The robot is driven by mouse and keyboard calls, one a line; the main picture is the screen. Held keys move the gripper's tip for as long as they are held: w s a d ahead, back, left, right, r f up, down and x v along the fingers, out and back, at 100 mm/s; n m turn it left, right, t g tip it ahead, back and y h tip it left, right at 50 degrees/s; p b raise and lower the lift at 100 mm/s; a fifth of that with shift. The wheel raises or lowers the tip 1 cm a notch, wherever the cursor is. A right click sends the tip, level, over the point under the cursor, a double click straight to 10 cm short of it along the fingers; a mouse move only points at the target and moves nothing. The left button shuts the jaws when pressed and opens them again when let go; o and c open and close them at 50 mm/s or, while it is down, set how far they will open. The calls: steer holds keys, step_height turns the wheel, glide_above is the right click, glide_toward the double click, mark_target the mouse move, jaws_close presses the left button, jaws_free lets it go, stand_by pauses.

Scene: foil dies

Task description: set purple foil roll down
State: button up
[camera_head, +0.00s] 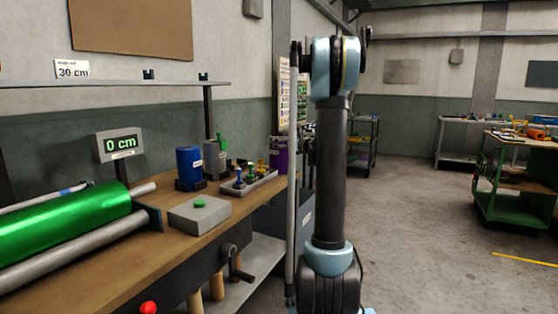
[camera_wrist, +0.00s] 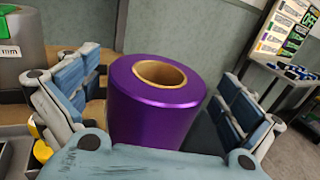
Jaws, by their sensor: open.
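The purple foil roll (camera_wrist: 150,115) stands upright between the two fingers of my gripper (camera_wrist: 158,95) in the wrist view, with its brown cardboard core facing up. The fingers are spread, one on each side of the roll, and a gap shows at the right finger. The roll's base is hidden by the gripper body. In the head view a purple piece of the roll (camera_head: 279,158) shows at the far end of the wooden bench (camera_head: 130,262), partly behind my arm. My gripper is not clearly visible there.
On the bench are a blue roll (camera_head: 188,165), a tray (camera_head: 262,181) of small coloured-handled pieces, a grey box with a green button (camera_head: 199,214) and a large green foil roll (camera_head: 65,222). A display (camera_head: 118,145) reads 0 cm. Open floor lies right of my arm.

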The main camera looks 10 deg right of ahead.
steer(key=shift+w+a, duration=0.35)
steer(key=shift+w, duration=0.2)
steer(key=shift+c, duration=0.2)
steer(key=c, duration=2.1)
steer(key=shift+r, duration=0.1)
